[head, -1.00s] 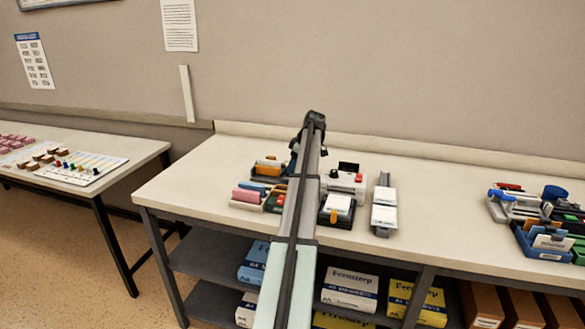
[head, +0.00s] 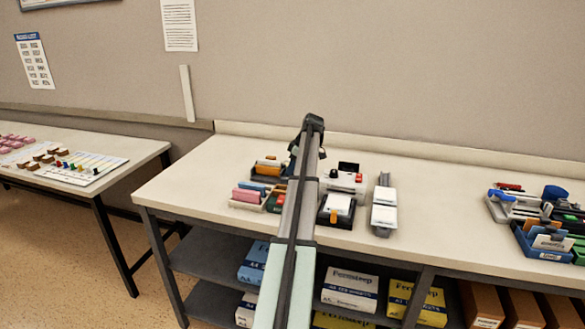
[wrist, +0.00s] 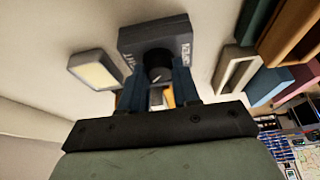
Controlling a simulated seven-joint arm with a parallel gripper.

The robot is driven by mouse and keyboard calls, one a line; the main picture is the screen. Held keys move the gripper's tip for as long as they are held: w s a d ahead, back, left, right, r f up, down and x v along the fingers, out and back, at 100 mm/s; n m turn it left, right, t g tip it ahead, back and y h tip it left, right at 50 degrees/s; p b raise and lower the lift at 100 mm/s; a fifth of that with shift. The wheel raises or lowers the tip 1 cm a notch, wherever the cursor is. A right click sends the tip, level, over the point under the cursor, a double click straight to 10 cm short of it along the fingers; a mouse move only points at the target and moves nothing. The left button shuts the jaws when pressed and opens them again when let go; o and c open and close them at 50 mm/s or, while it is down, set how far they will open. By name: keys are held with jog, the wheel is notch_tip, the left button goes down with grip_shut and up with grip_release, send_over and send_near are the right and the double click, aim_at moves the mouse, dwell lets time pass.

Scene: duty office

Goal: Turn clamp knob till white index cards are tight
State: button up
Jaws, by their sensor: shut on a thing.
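In the wrist view my gripper (wrist: 162,82) has its two dark blue fingers closed on the sides of a round black knob (wrist: 159,70). The knob sits on a dark block with pale lettering (wrist: 155,36). A bit of orange shows behind it, between the fingers. In the head view my gripper is mostly hidden behind my arm, near a dark base with an orange block (head: 268,168). White cards (head: 340,203) lie in a black holder right of my arm. I cannot tell from these views how tightly any cards are held.
A grey holder with white stacks (head: 384,214) stands further right. The table is bare between the grey holder and the blue bins (head: 545,250).

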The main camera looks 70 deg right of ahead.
jog(key=shift+c, duration=0.7)
jog(key=shift+a+m+h, duration=0.15)
jog(key=shift+m+h, duration=0.25)
jog(key=shift+m, duration=0.5)
jog(key=shift+m+h, duration=0.3)
jog(key=shift+m, duration=0.4)
jog(key=o, duration=1.1)
jog(key=shift+c, duration=0.2)
jog(key=v, duration=1.3)
jog(key=shift+r, duration=0.4)
